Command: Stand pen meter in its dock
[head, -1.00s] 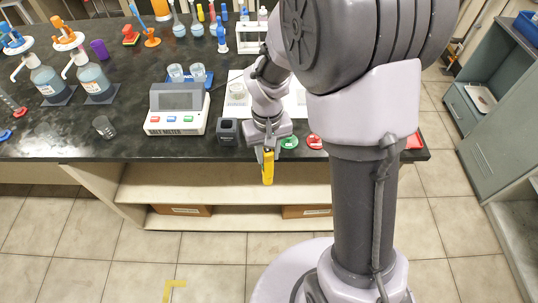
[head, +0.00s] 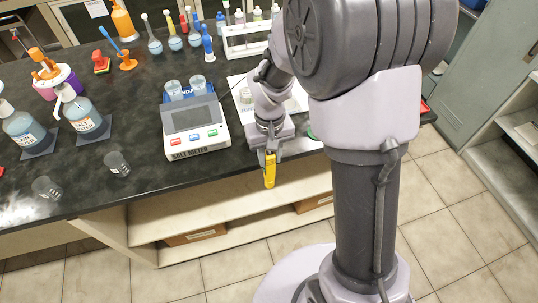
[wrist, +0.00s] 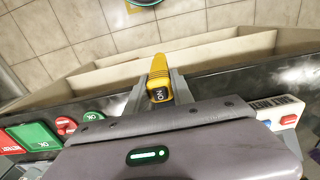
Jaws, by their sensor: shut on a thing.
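The yellow pen meter (head: 269,171) hangs roughly upright from my gripper (head: 268,156), in front of the bench's front edge. It also shows in the wrist view (wrist: 159,75), with a small dark display, pinched between the two fingers of my gripper (wrist: 158,92). The pen meter is clear of the bench top. I cannot make out the dock now; a small dark block stood beside the salt meter earlier, and that spot now lies behind my wrist in the head view.
The salt meter (head: 195,128) stands left of my gripper near the bench edge. Two small beakers (head: 117,164) (head: 47,188) stand further left. A test tube rack (head: 246,40) is at the back. In the wrist view, red and green pads (wrist: 34,137) lie at left.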

